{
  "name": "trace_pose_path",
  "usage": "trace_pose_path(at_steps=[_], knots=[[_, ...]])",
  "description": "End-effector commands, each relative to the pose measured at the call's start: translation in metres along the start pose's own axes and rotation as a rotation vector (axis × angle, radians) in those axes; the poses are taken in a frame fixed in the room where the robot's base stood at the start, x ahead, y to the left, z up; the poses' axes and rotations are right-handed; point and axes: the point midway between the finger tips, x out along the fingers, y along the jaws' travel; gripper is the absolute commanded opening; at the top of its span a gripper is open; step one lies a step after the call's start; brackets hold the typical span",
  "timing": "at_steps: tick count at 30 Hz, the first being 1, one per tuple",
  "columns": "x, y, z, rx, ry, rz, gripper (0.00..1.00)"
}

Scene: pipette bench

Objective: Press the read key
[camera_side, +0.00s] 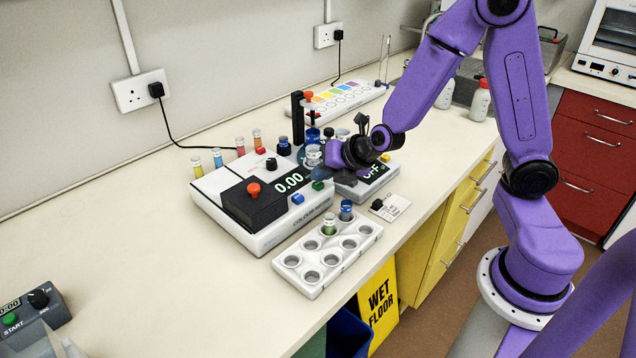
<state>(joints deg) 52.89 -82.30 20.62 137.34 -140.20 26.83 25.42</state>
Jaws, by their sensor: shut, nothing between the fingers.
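The white and dark colorimeter (262,238) stands on the bench with its display (288,183) showing 0.00. A blue key (297,198) and a green key (318,185) sit on its front right part; their labels are too small to read, so I cannot tell which is the read key. A red knob (254,189) sits on its dark lid. My gripper (322,165) is shut and empty, above the right end of the colorimeter close to the green key. I cannot tell whether it touches anything; its fingertips are hard to make out.
A white rack (318,262) with a green and a blue vial stands in front. A second device (368,180) reading OFF is under my wrist. Coloured vials (240,147) stand behind the colorimeter, with bottles near my gripper. The bench's left is mostly clear.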

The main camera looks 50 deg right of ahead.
Motion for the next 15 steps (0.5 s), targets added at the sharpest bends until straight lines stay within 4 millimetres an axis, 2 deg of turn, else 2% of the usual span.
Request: trace_pose_path(at_steps=[15], knots=[[0.0038,-0.0030,-0.0028,0.000,0.000,-0.001,0.00]])
